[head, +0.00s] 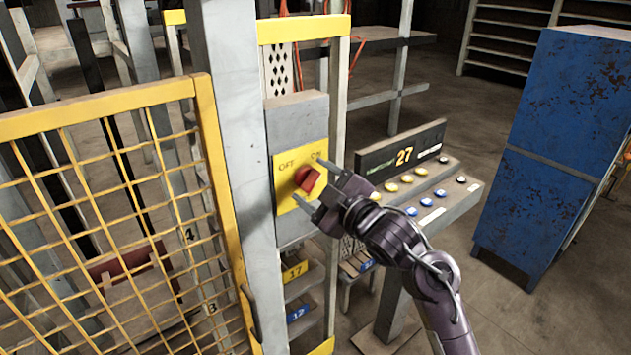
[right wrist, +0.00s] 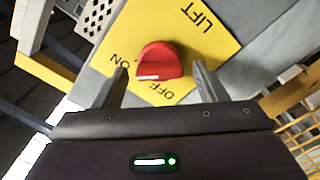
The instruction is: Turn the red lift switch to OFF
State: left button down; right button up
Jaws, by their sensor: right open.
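The red lift switch (head: 307,180) is a round knob on a yellow plate (head: 286,204) fixed to a grey box on a post. In the head view, OFF is printed at the plate's upper left and ON at its upper right. The red knob (right wrist: 158,60) also shows in the right wrist view, with LIFT, ON and OFF upside down and a white mark on its near edge. I cannot tell exactly which word the mark points to. My right gripper (right wrist: 162,78) is open, its fingers on either side of the knob; contact is unclear. My left gripper is out of view.
A yellow mesh gate (head: 110,215) stands left of the post. A console (head: 425,190) with several buttons and a display reading 27 is just right, behind my right arm. A blue cabinet (head: 555,150) stands farther right. Numbered bins (head: 300,290) sit below the switch.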

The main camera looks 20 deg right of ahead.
jog(key=c, duration=1)
